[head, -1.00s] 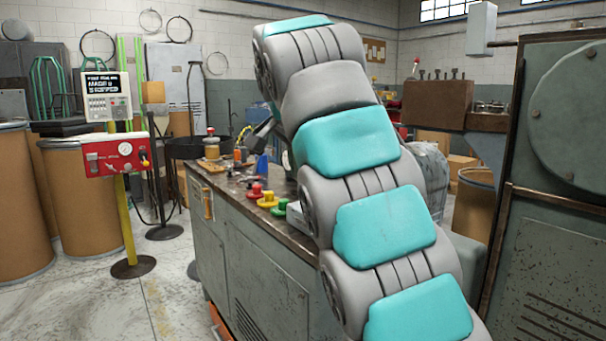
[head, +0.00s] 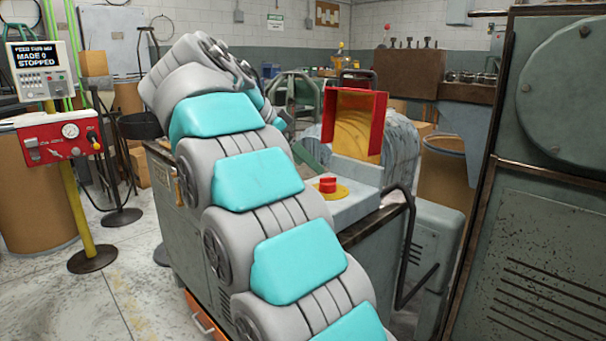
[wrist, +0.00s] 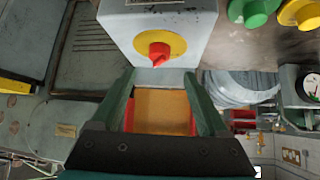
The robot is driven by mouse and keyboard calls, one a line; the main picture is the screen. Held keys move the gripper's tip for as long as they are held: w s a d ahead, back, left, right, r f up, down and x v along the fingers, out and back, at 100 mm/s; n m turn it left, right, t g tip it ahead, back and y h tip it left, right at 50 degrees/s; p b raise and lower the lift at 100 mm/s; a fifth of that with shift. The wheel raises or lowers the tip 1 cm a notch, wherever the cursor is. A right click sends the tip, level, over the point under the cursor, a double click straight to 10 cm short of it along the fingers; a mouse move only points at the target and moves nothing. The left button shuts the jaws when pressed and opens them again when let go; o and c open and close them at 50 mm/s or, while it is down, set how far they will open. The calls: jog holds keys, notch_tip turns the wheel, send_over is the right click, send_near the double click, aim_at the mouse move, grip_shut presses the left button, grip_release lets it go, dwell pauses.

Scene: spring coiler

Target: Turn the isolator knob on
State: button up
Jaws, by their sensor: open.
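In the wrist view the isolator knob (wrist: 159,50) is a red handle on a round yellow plate, on the face of a pale grey box (wrist: 192,20). My gripper (wrist: 165,88) is open and empty. Its two green fingers are spread below the knob in the picture, apart from it.
A green button (wrist: 254,12) and a yellow button (wrist: 300,12) sit beside the box. A red control panel (head: 52,142) on a stand is at left. A large grey cabinet (head: 560,200) stands at right.

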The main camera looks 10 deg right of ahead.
aim_at(324, 178)
jog(key=b+x, duration=0.5)
jog(key=x, duration=0.1)
jog(key=shift+f+b, duration=0.3)
jog(key=shift+b, duration=0.1)
jog(key=shift+w+d+f+b, duration=0.2)
jog(key=shift+d+f+b, duration=0.1)
jog(key=shift+d+b, duration=0.25)
jog(key=shift+c, duration=0.4)
jog(key=shift+r+p, duration=0.1)
jog(key=shift+p, duration=0.2)
grip_shut()
